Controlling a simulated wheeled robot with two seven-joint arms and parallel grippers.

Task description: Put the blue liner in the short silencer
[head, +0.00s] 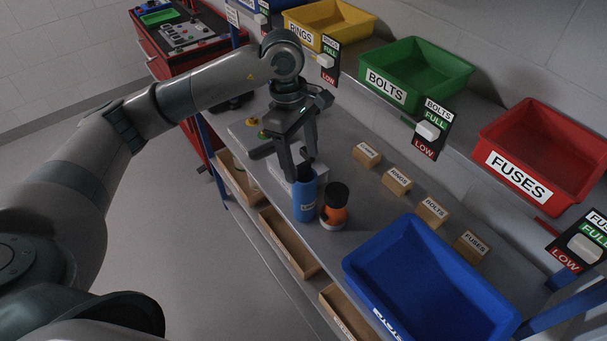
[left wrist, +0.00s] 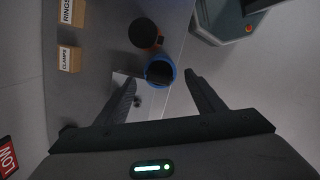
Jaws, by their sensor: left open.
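I cannot tell which thing is the short silencer. My left gripper (head: 288,164) is open and empty, pointing down just above and behind the blue cylinder. My right gripper is not in view.
A white block (head: 281,172) sits behind the blue cylinder. A large blue bin (head: 352,272) stands at the front right. Several small labelled wooden blocks (head: 397,181) line the bench. Yellow, green (head: 445,73) and red bins fill the shelf. Wooden trays (head: 283,240) sit below the bench edge.

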